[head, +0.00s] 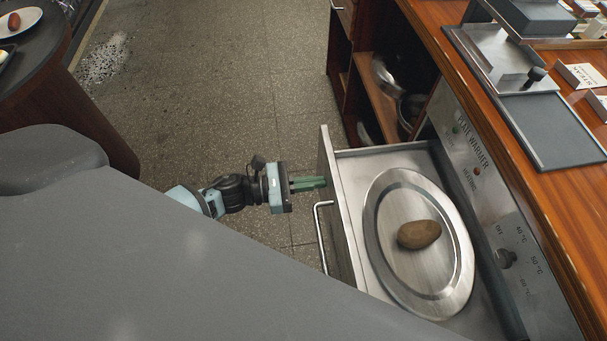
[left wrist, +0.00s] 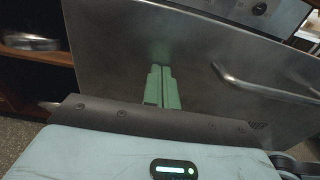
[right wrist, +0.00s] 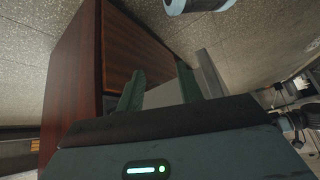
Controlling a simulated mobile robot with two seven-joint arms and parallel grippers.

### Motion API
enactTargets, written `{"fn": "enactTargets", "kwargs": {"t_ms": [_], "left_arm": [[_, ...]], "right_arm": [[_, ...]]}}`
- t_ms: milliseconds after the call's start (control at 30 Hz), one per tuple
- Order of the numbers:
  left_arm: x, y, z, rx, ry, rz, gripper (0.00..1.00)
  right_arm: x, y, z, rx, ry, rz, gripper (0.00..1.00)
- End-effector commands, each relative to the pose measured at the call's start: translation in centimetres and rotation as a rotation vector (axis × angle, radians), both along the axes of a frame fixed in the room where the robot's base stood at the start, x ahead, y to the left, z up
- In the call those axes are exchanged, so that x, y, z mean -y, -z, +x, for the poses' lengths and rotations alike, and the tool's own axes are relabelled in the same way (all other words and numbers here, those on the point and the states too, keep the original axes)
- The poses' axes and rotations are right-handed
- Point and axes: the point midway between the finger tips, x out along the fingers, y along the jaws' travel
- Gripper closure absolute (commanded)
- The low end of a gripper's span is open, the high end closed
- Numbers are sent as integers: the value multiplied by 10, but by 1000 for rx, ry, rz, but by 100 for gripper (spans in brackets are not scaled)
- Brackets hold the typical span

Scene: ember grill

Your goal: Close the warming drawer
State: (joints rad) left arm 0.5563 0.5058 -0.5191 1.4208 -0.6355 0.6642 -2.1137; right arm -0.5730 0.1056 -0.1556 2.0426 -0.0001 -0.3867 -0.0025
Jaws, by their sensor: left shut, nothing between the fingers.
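The warming drawer (head: 350,262) stands pulled out from the plate warmer (head: 490,190).
An open wooden shelf (head: 375,90) with metal bowls stands beyond the drawer. The wooden counter (head: 560,190) runs along the right. A round dark table (head: 50,55) is at the upper left.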

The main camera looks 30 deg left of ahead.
Motion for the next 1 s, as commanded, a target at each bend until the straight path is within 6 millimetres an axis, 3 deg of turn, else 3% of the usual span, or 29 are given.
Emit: {"fn": "enactTargets", "kwargs": {"t_ms": [367, 567, 767, 1000], "left_arm": [[1, 0, 1, 1, 0, -1, 100], [16, 1, 10, 3, 1, -4, 100], [49, 1, 32, 4, 2, -6, 100], [104, 2, 69, 4, 3, -6, 100]], "right_arm": [[0, 1, -1, -1, 0, 0, 64], [0, 8, -1, -5, -2, -1, 64], [1, 22, 1, -6, -4, -1, 64], [1, 41, 0, -11, -8, -2, 64]]}}
